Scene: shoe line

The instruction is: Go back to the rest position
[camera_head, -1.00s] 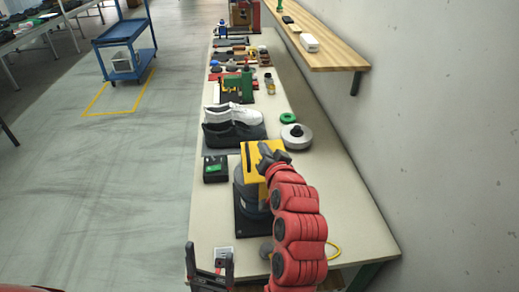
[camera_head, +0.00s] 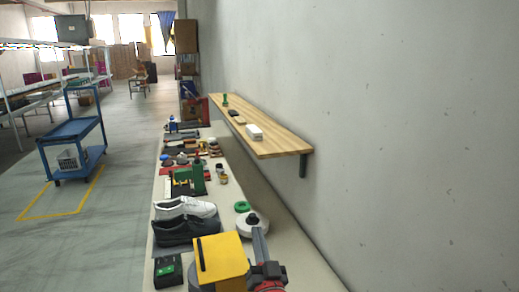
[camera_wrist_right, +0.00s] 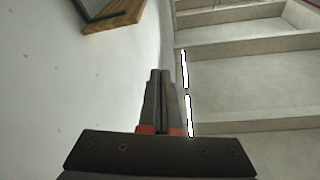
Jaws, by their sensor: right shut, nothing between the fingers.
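My right gripper (camera_head: 259,234) is at the bottom of the head view, pointing up, just right of a yellow-topped machine (camera_head: 221,257) on the bench. In the right wrist view its two dark fingers (camera_wrist_right: 160,76) lie together with nothing between them. Beyond them are the pale wall and the ceiling. My left gripper is not in the head view.
The long bench (camera_head: 307,272) runs along the wall. On it are a black shoe (camera_head: 187,230), a white shoe (camera_head: 185,208), a black box (camera_head: 168,271) and several tools. A wooden shelf (camera_head: 280,145) sticks out from the wall above. A blue cart (camera_head: 75,130) stands on the floor left.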

